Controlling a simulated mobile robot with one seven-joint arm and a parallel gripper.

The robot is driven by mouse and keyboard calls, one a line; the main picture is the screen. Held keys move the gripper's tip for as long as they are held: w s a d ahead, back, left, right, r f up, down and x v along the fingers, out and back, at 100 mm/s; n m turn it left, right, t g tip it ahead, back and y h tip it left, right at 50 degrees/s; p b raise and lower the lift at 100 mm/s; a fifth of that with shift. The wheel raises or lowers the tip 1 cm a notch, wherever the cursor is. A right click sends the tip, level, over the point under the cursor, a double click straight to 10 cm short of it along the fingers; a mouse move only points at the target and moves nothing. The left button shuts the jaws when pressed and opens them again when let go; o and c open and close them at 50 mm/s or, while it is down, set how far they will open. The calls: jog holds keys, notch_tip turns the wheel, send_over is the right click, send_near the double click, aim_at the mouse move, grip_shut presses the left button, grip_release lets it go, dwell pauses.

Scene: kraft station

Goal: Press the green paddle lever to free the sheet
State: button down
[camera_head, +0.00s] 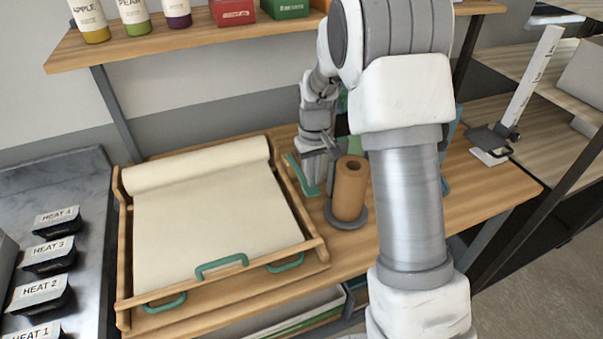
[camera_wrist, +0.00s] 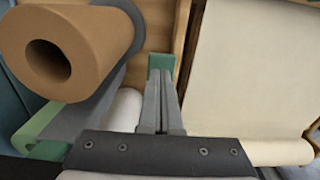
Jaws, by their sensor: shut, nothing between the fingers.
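The cream sheet (camera_head: 215,215) lies in a wooden frame, with its rolled end at the back. It shows at the right of the wrist view (camera_wrist: 250,75). A small green paddle (camera_wrist: 161,62) stands at the fingertips, beside the frame's edge; I take it as the lever. Green also shows beside my gripper in the head view (camera_head: 309,190). My gripper (camera_wrist: 157,80) is shut and empty, its fingers together. Its tips overlap the paddle in the wrist view; I cannot tell whether they touch. In the head view my gripper (camera_head: 312,180) is between the frame and a brown roll.
The brown roll (camera_head: 349,190) stands on a grey disc close to the right of my gripper, and fills the wrist view's upper left (camera_wrist: 70,50). Green handles (camera_head: 222,265) sit along the frame's front. A shelf (camera_head: 170,50) with bottles and boxes hangs above. Black labelled containers (camera_head: 48,255) stand left.

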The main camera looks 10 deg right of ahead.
aim_at(313, 189)
jog(key=shift+f, duration=0.15)
dwell(0.5)
jog(key=shift+f+b, duration=2.5)
jog(key=shift+f, duration=0.9)
jog(key=shift+r, duration=0.25)
jog(key=shift+r+p, duration=3.75)
jog(key=shift+r, duration=1.65)
jog(key=s+r+m+t, duration=0.1)
jog(key=s+r+t, duration=0.2)
jog(key=s+r, duration=1.05)
jog(key=s+r+m+t, duration=0.1)
jog(key=s+r, duration=0.4)
jog(key=s, duration=0.8)
jog(key=shift+r+t, duration=0.15)
jog(key=shift+t, duration=0.65)
